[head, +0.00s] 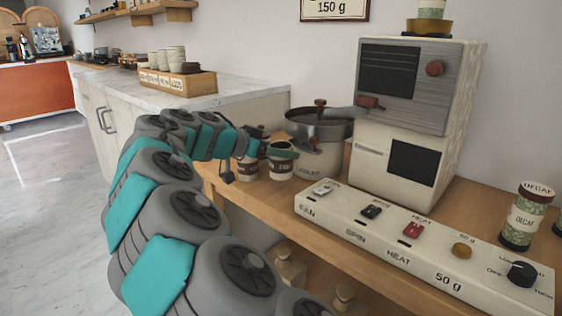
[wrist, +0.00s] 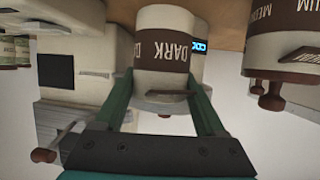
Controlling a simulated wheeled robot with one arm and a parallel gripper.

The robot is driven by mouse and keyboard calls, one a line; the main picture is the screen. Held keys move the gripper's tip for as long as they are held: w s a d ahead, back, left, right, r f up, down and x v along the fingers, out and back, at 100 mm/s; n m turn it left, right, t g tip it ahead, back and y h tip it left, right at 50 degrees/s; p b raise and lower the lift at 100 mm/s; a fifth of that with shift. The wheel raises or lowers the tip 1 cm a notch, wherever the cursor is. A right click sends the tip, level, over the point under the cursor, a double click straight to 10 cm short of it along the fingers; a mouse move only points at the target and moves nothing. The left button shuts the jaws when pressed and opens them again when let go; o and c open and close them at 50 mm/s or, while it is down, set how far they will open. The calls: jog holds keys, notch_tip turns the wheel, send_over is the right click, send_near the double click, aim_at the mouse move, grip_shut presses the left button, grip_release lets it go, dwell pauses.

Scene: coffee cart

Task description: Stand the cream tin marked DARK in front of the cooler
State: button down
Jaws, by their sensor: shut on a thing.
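The cream tin marked DARK (wrist: 165,52), with a brown label band, is between the two green fingers of my gripper (wrist: 163,92), which is shut on it. The wrist view is upside down. In the head view the tin (head: 280,170) is upright at the counter, just left of the cooler (head: 318,160), a cream drum with a metal pan on top. My gripper (head: 281,151) grips its upper part there. The tin's base is at or very near the wood; I cannot tell if it touches. A lit blue sign (wrist: 200,46) shows partly behind it.
A second cream tin, marked MEDIUM (wrist: 285,45), stands close beside the held one; in the head view it (head: 247,169) is partly behind my arm. The roaster (head: 410,120) and switch panel (head: 420,235) are to the right. A decaf tin (head: 526,215) is far right.

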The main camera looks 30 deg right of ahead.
aim_at(272, 160)
jog(key=shift+w+d, duration=0.15)
jog(key=shift+w, duration=0.05)
jog(key=shift+f, duration=1.75)
jog(key=shift+f, duration=0.2)
grip_release()
jog(key=shift+r, duration=0.15)
jog(key=shift+r+p, duration=0.15)
jog(key=shift+p, duration=0.2)
jog(key=b+v, duration=0.2)
jog(key=v, duration=1)
